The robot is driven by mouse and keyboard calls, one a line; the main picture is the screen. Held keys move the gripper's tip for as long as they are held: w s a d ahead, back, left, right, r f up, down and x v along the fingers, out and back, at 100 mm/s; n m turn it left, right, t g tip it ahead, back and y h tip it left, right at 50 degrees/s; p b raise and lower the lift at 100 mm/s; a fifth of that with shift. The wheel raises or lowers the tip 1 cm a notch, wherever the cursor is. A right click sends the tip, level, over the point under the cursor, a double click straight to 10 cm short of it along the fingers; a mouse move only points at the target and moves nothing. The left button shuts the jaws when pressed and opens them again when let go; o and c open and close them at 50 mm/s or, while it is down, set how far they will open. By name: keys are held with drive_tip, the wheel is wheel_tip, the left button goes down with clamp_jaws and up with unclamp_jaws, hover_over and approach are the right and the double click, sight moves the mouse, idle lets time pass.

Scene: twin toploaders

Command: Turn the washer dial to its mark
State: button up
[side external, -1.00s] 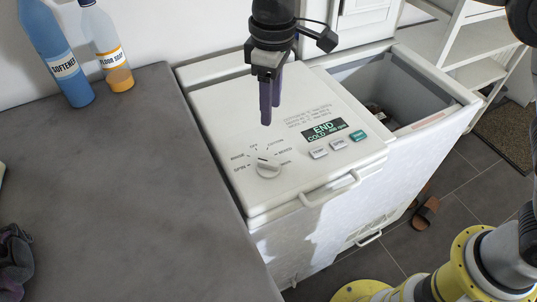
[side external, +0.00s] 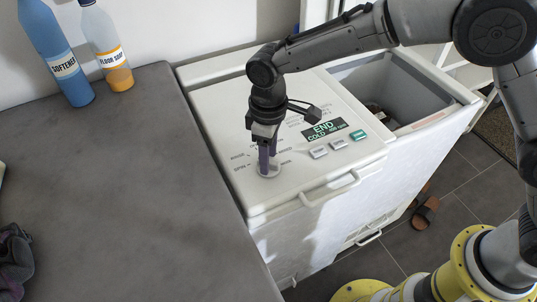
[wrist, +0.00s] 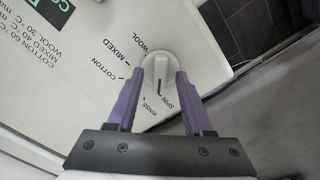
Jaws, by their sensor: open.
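The washer dial (side external: 269,174) is a white round knob with a raised ridge on the white top panel, ringed by printed labels. In the wrist view the dial (wrist: 158,66) sits between the two purple fingertips, its ridge pointing toward my gripper, with a dark line near SPIN and RINSE. My gripper (side external: 267,169) points down at the dial, open, one finger on each side. I cannot tell whether the fingers touch the knob. Part of the dial and some labels are hidden by the fingers in the side view.
The lid handle (side external: 330,188) is at the front edge. An open tub (side external: 388,85) is at right. A blue softener bottle (side external: 58,55) and a floor soap bottle (side external: 106,48) stand on the grey counter (side external: 110,190).

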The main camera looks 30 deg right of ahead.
drive_tip(key=shift+f, duration=0.25)
clamp_jaws()
drive_tip(key=shift+m, duration=0.3)
drive_tip(key=m, duration=0.3)
drive_tip(key=shift+m, duration=0.3)
drive_tip(key=shift+r+m, duration=0.1)
drive_tip(key=shift+m, duration=2.1)
